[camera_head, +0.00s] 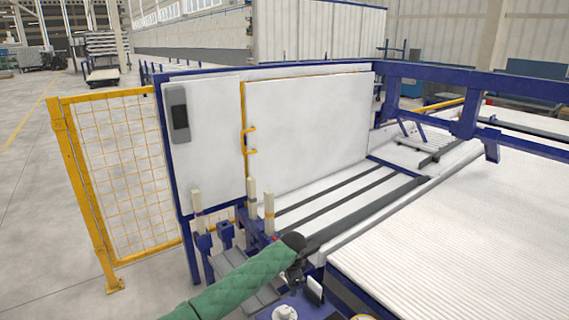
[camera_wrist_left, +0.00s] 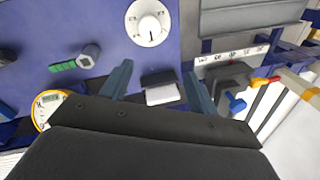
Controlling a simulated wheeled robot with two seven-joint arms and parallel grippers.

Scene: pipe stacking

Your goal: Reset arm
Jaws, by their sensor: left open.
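My left arm, in a green sleeve, comes in from the bottom of the head view. Its dark left gripper (camera_head: 295,272) is at the lower middle, over the blue machine. In the left wrist view my left gripper (camera_wrist_left: 158,85) is open, its two fingers wide apart with nothing held between them. Beyond the fingers is a blue panel (camera_wrist_left: 60,25) with a white dial (camera_wrist_left: 148,22), a green-and-grey knob (camera_wrist_left: 80,60) and a small white block (camera_wrist_left: 162,94). My right gripper is not in view.
A layer of white pipes (camera_head: 480,225) lies at the right, by a blue frame (camera_head: 470,105). A white cabinet (camera_head: 310,120) stands behind the machine. A yellow mesh fence (camera_head: 125,180) is at the left. Upright posts (camera_head: 197,203) stand near my arm. A round gauge (camera_wrist_left: 44,108) is at the panel's left.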

